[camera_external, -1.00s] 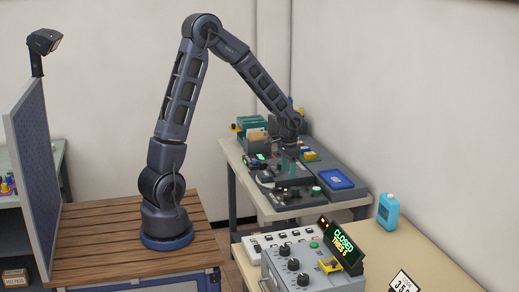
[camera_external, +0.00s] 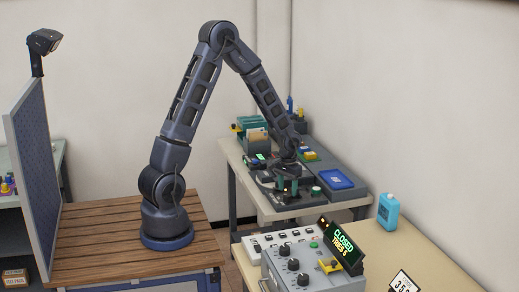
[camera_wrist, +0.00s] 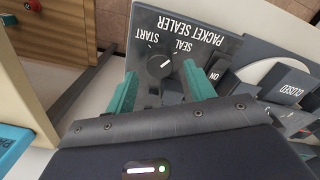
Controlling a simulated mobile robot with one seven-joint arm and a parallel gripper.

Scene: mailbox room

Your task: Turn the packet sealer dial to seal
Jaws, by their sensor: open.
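The packet sealer (camera_wrist: 228,48) shows in the wrist view as a dark panel with upside-down lettering. Its round dark dial (camera_wrist: 160,66) has a small white pointer mark, with the words START and SEAL printed beside it. Which label the mark points at is too small to tell surely. My gripper (camera_wrist: 159,70) is open, its two teal fingers on either side of the dial in this view. I cannot tell whether they touch it. In the external view my gripper (camera_external: 286,186) is low over the sealer on the far bench, and the dial cannot be made out.
Right of the dial in the wrist view are an ON label (camera_wrist: 214,75) and a part marked CLOSED (camera_wrist: 291,89). In the external view a blue tray (camera_external: 337,179) lies right of my gripper. A grey control box (camera_external: 300,268) with several knobs stands nearer the camera.

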